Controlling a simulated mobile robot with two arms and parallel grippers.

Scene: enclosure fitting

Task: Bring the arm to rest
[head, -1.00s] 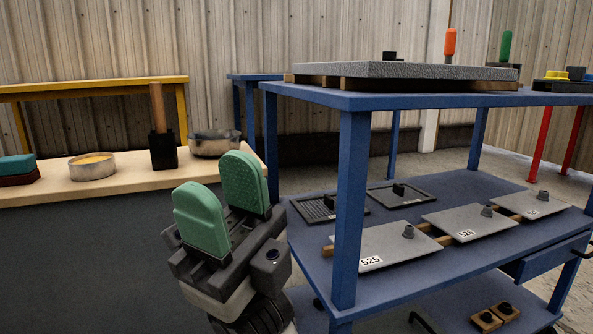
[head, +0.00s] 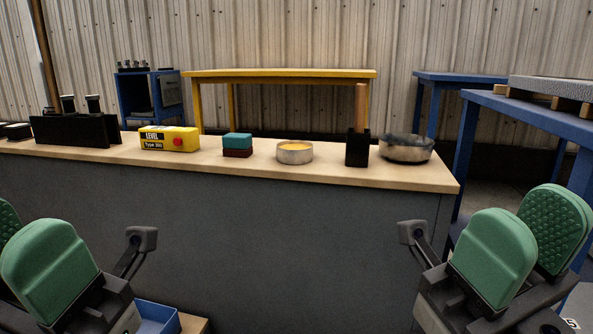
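My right gripper (head: 525,245) is at the lower right of the head view. Its two green fingers stand upright and apart, with nothing between them. The studded inner face of the far finger shows. My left gripper (head: 20,248) is at the lower left, partly cut off by the picture's edge. Its two green fingers also look apart, and no object shows between them. Both grippers are in front of the workbench (head: 300,172) and touch nothing that I can see.
On the bench are a yellow level box (head: 169,139), a teal and brown block (head: 237,145), a round tin (head: 294,153), a black holder (head: 357,149) and a metal bowl (head: 406,149). A blue cart (head: 540,115) stands at right, near my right gripper. A blue bin (head: 157,318) is low at left.

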